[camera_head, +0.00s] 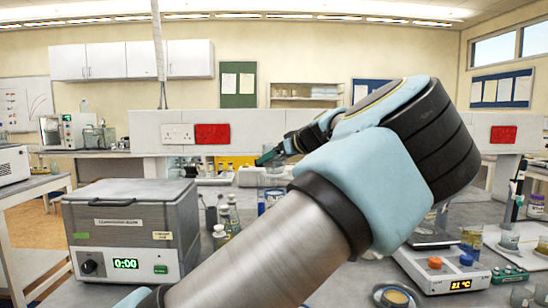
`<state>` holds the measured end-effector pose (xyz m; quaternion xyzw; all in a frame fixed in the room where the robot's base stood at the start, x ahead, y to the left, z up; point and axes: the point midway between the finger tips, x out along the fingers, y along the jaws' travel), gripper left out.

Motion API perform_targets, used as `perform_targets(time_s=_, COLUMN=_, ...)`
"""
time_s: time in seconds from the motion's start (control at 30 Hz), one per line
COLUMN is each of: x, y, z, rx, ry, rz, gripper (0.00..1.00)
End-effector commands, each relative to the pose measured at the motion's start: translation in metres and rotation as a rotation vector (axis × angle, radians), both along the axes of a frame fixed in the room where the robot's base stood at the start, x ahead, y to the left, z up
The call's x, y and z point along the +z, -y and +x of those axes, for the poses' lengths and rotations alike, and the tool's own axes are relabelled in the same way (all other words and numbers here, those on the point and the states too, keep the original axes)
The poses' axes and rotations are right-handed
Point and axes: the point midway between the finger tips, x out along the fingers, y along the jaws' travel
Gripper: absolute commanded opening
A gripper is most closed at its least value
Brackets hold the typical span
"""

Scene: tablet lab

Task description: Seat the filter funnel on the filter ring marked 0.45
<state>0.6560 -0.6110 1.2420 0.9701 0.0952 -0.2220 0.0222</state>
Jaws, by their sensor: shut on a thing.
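My gripper (269,156), with dark teal fingers, is far out over the bench, left of the bulky arm joint. It is shut on a clear, cup-like vessel (272,178), which looks like the filter funnel. Its lower end is small and hard to make out. Just below it stands a small blue-and-pale round item (270,197); I cannot tell whether the two touch. No mark reading 0.45 is legible, so I cannot tell which item is that filter ring. My forearm hides much of the middle of the bench.
A grey box-shaped device (135,225) showing 0:00 stands at left. Several small bottles (222,232) stand beside it. At right are a white heater unit (440,272) showing 21 °C and a clamp stand (519,190). A round dish (396,297) lies in front.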

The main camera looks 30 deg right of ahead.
Motion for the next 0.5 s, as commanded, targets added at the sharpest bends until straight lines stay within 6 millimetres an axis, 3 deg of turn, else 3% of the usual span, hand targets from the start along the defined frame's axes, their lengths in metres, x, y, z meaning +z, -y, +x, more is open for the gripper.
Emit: perform_targets(time_s=0.5, x=-0.039, y=0.0, z=0.0, rx=0.0, ry=0.0, rz=-0.001, gripper=0.36)
